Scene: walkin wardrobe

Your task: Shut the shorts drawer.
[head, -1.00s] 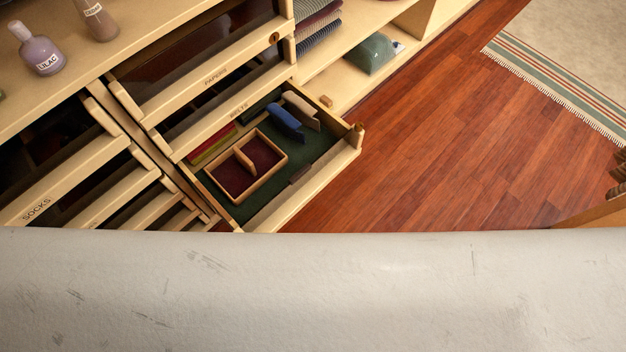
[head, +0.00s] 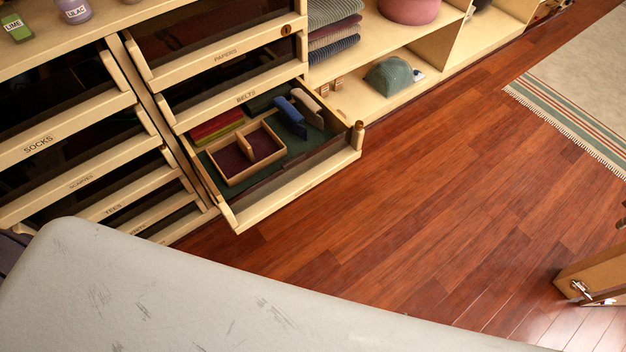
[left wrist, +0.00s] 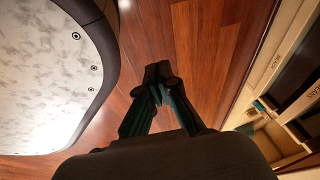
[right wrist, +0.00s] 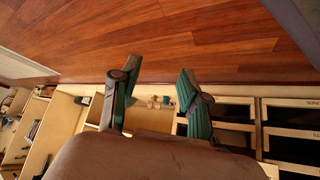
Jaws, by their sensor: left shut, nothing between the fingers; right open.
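A pulled-out drawer (head: 300,187) stands open low in the right column of the wardrobe in the head view. Its label does not show, and I cannot read the word SHORTS on any drawer front. It has a dark green lining, a divided wooden tray (head: 226,178), and blue, beige, red and olive items. My left gripper (left wrist: 158,75) is shut and empty above the wood floor in the left wrist view, apart from the drawers at the right. My right gripper (right wrist: 158,72) is open and empty in the right wrist view, with drawers and shelves behind it. Neither gripper shows in the head view.
The socks drawer (head: 50,143) and several drawer fronts below it fill the left column. The belts drawer (head: 240,98) sits above the open one. Shelves with folded clothes (head: 333,25) lie right. The wood floor (head: 430,200) is clear up to a striped rug (head: 560,115).

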